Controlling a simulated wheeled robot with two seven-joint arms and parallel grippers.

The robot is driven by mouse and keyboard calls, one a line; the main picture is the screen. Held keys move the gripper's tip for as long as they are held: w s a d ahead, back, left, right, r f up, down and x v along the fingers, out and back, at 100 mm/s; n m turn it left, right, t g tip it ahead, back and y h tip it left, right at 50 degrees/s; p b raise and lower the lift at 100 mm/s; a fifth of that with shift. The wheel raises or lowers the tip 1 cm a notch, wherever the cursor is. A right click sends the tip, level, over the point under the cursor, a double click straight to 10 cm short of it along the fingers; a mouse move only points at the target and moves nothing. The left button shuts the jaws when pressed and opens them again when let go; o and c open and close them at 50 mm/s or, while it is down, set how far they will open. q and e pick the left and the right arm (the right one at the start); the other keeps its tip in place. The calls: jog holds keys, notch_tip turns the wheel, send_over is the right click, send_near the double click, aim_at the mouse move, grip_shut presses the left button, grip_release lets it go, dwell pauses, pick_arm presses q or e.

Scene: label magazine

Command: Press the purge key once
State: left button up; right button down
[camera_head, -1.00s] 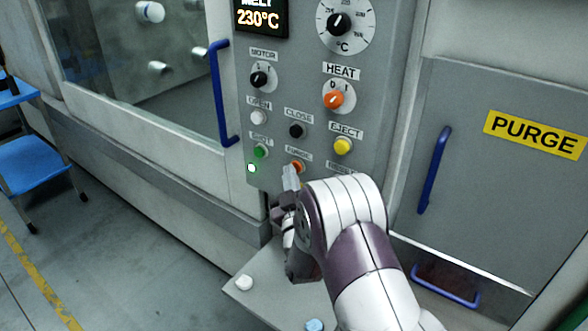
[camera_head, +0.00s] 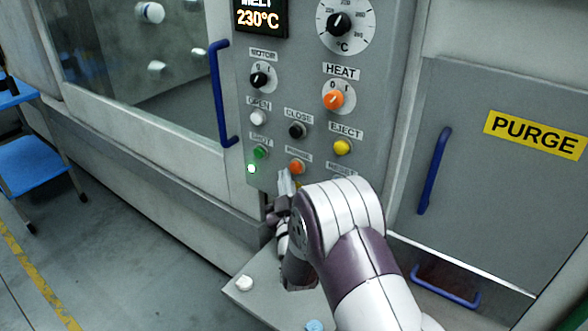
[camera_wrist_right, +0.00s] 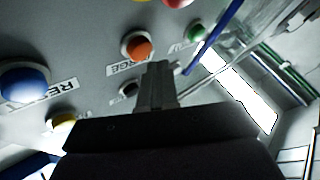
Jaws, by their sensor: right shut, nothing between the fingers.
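The purge key (camera_head: 297,167) is a round orange button low on the grey control panel, with a small label above it. It also shows in the right wrist view (camera_wrist_right: 138,46), in a pale ring, uncovered. My right gripper (camera_head: 285,178) is shut and empty, just below and left of the key in the head view. In the right wrist view its fingertips (camera_wrist_right: 157,68) end beside the orange key, with a small gap visible in the picture. The exact depth between fingertips and panel is hard to tell. My left gripper is not in view.
Neighbouring buttons are close: green (camera_head: 260,152), black (camera_head: 297,131) and yellow (camera_head: 342,147). A blue reset button (camera_wrist_right: 24,82) shows in the wrist view; my arm hides it in the head view. A lit green lamp (camera_head: 251,169) sits left. A shelf (camera_head: 262,290) lies below.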

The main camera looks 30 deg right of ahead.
jog(key=shift+s+a, duration=0.3)
jog(key=shift+a, duration=0.45)
jog(key=shift+s+a, duration=0.35)
jog(key=shift+a, duration=0.45)
jog(key=shift+s+a, duration=0.3)
jog(key=shift+a, duration=0.45)
